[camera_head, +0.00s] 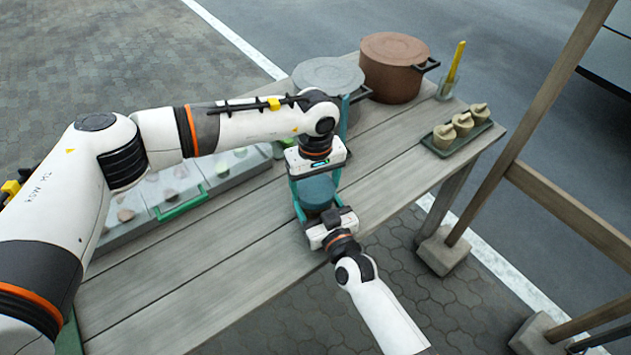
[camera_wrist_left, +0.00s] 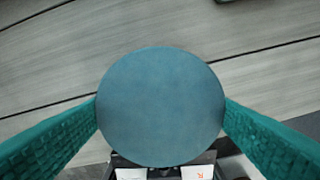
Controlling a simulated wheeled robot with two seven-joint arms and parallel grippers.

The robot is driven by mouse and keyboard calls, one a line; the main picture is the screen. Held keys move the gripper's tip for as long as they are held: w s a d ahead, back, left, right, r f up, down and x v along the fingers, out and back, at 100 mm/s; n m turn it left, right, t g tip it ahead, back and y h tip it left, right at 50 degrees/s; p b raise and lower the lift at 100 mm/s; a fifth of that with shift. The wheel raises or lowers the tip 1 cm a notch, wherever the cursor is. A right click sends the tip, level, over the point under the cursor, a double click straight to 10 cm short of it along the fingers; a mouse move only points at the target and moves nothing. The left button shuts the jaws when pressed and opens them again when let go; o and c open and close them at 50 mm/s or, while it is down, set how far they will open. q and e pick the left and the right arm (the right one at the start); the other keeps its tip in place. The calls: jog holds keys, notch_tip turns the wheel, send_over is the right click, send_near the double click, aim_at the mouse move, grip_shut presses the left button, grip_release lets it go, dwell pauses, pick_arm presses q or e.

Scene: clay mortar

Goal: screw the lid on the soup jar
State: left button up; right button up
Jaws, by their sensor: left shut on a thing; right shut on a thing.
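A round blue-teal lid (camera_head: 316,190) is level near the front edge of the wooden table (camera_head: 225,265). My left gripper (camera_head: 317,178) reaches down over it with its teal fingers on opposite sides, shut on the lid. In the left wrist view the lid (camera_wrist_left: 160,105) fills the space between the two fingers, seen from straight above. My right gripper (camera_head: 332,222) comes from the front, low beside the lid, and is shut on what seems to be the soup jar. The jar is hidden under the lid and behind the grippers, so I cannot see how the lid sits on it.
Behind my left gripper stand a grey-lidded pot (camera_head: 328,75) and a brown pot (camera_head: 392,67). A glass with a yellow-handled utensil (camera_head: 455,62) and a green tray (camera_head: 460,147) with beige lidded pots are at right. A grey compartmented container (camera_head: 228,178) is at left. The table's front left is clear.

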pick_arm(q)
jog(key=m, duration=0.6)
jog(key=shift+m, duration=0.4)
jog(key=m, duration=0.6)
jog(key=o, duration=0.9)
jog(key=shift+o, duration=0.2)
jog(key=shift+r, duration=2.3)
jog(key=shift+c, duration=0.3)
